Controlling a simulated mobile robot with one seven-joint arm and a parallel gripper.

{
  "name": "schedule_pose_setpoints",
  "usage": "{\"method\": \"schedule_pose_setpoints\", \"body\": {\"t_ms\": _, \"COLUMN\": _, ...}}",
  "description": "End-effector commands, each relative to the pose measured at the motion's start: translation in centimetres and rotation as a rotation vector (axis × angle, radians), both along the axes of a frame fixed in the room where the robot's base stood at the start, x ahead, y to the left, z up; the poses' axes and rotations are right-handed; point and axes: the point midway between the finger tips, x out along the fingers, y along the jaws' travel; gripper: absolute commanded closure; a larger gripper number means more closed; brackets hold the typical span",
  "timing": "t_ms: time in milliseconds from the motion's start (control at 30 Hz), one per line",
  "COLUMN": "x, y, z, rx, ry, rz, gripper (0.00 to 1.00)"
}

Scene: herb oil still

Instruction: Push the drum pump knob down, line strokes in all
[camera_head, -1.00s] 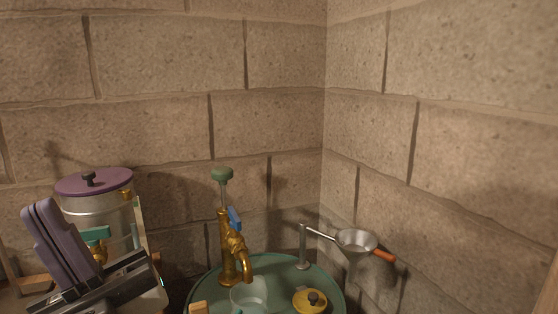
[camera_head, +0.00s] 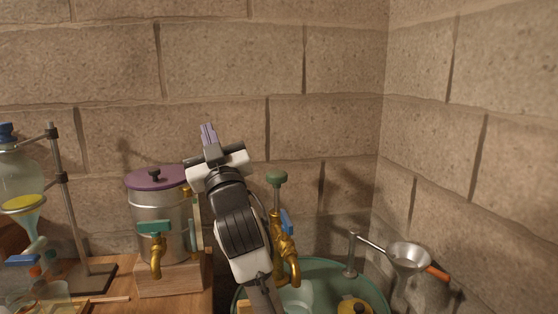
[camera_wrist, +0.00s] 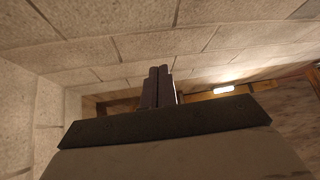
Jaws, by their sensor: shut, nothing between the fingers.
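The drum pump is brass with a green knob (camera_head: 276,179) on top of its upright rod. The knob stands well above the brass pump body (camera_head: 284,245), which has a blue lever (camera_head: 287,221) and a downward spout. The pump stands on the green drum (camera_head: 335,272). My gripper (camera_head: 207,128) is raised to the left of the knob and higher than it, with its fingers pointing up and closed together. It is apart from the knob. In the wrist view the closed fingers (camera_wrist: 158,88) are empty, with stone wall and ceiling beyond; the pump does not show there.
A metal pot with a purple lid (camera_head: 156,178) stands on a wooden block (camera_head: 170,278) at left. A funnel (camera_head: 409,257) with an orange handle hangs on a holder at right. A clear cup (camera_head: 297,294) and a yellow lid (camera_head: 354,306) are on the drum. Glassware stands far left.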

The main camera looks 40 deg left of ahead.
Motion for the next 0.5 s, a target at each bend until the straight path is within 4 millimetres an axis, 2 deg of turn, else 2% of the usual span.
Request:
{"method": "schedule_pose_setpoints", "body": {"t_ms": 33, "x": 3.6, "y": 1.2, "z": 0.8, "rx": -0.086, "ry": 0.077, "rz": -0.049, "gripper": 1.0}}
{"method": "schedule_pose_setpoints", "body": {"t_ms": 100, "x": 8.3, "y": 2.2, "z": 0.6, "rx": -0.215, "ry": 0.206, "rz": -0.11, "gripper": 1.0}}
{"method": "schedule_pose_setpoints", "body": {"t_ms": 233, "x": 15.0, "y": 1.9, "z": 0.1, "rx": -0.441, "ry": 0.457, "rz": -0.198, "gripper": 1.0}}
{"method": "schedule_pose_setpoints", "body": {"t_ms": 333, "x": 17.9, "y": 0.5, "z": -0.2, "rx": -0.599, "ry": 0.647, "rz": -0.235, "gripper": 1.0}}
{"method": "schedule_pose_setpoints", "body": {"t_ms": 400, "x": 18.8, "y": -0.8, "z": -0.4, "rx": -0.698, "ry": 0.763, "rz": -0.245, "gripper": 1.0}}
{"method": "schedule_pose_setpoints", "body": {"t_ms": 500, "x": 19.0, "y": -2.6, "z": -0.4, "rx": -0.812, "ry": 0.893, "rz": -0.245, "gripper": 1.0}}
